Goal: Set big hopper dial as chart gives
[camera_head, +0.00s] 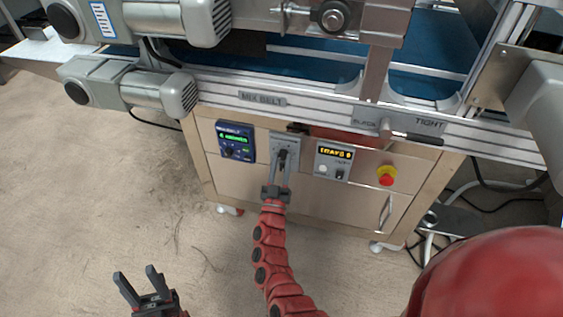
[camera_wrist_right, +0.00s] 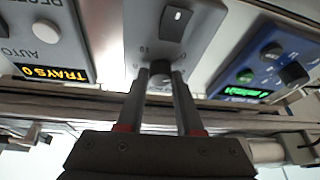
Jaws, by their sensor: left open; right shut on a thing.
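A dark round knob (camera_wrist_right: 160,72) sits on a grey panel (camera_head: 283,148) on the cabinet front, with small marks around the knob. I cannot read its setting, nor a name that marks it as the big hopper dial. My right gripper (camera_head: 279,168) is shut on this knob; its two fingers (camera_wrist_right: 160,84) lie on either side of it in the right wrist view. My left gripper (camera_head: 138,284) is open and empty, low over the floor at the lower left. A small white and blue label (camera_head: 103,20) is at the upper left; its text is too small to read.
Left of the grey panel is a blue controller (camera_head: 236,141) with a green display. To its right are a box reading TRAYS 0 (camera_head: 335,160) and a red stop button (camera_head: 386,175). The belt frame (camera_head: 330,113) overhangs the cabinet. Floor at left is clear.

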